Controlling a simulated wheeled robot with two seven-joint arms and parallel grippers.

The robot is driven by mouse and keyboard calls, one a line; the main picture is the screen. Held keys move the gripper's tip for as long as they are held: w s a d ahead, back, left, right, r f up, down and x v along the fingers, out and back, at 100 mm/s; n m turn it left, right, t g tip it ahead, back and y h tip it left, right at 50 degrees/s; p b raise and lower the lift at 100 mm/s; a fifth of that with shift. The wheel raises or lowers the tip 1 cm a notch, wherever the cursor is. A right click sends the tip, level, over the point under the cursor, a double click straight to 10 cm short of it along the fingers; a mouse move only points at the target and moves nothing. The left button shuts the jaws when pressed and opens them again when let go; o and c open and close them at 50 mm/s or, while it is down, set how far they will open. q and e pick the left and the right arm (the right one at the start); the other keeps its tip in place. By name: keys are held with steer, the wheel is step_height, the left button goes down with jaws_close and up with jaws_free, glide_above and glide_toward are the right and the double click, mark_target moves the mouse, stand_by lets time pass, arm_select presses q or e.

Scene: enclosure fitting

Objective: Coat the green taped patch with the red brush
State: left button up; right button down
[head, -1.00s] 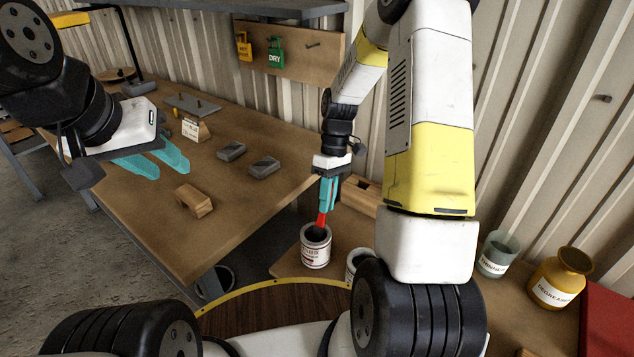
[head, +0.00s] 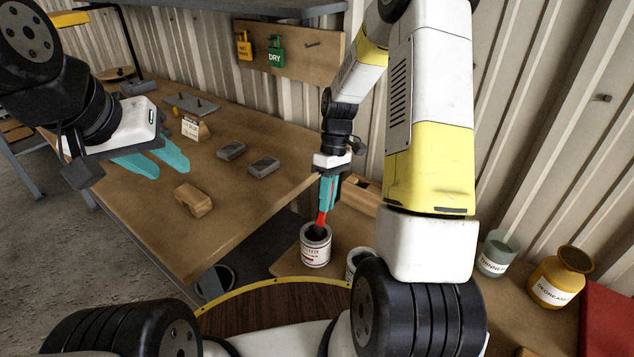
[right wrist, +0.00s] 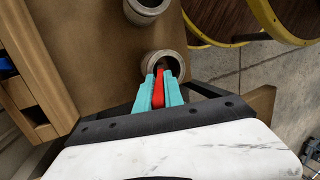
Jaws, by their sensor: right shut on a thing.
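My right gripper (head: 326,205) is shut on the red brush (head: 321,217) and points down over a white labelled can (head: 315,252). The brush's lower end is in the can's mouth, so its bristles are hidden. In the right wrist view the red brush (right wrist: 158,88) sits between the teal fingers, at the can's rim (right wrist: 165,58). My left gripper (head: 172,172) is open and empty, its two teal fingers apart above the left part of the bench. I cannot make out a green taped patch in either view.
A second can (head: 359,262) stands just right of the first. A glass jar (head: 494,255) and an amber degreaser jar (head: 560,278) are farther right. The bench (head: 245,205) carries a wooden block (head: 194,200) and two grey blocks. A green DRY tag (head: 275,52) hangs on the back board.

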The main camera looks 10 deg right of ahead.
steer(key=shift+r, duration=3.5)
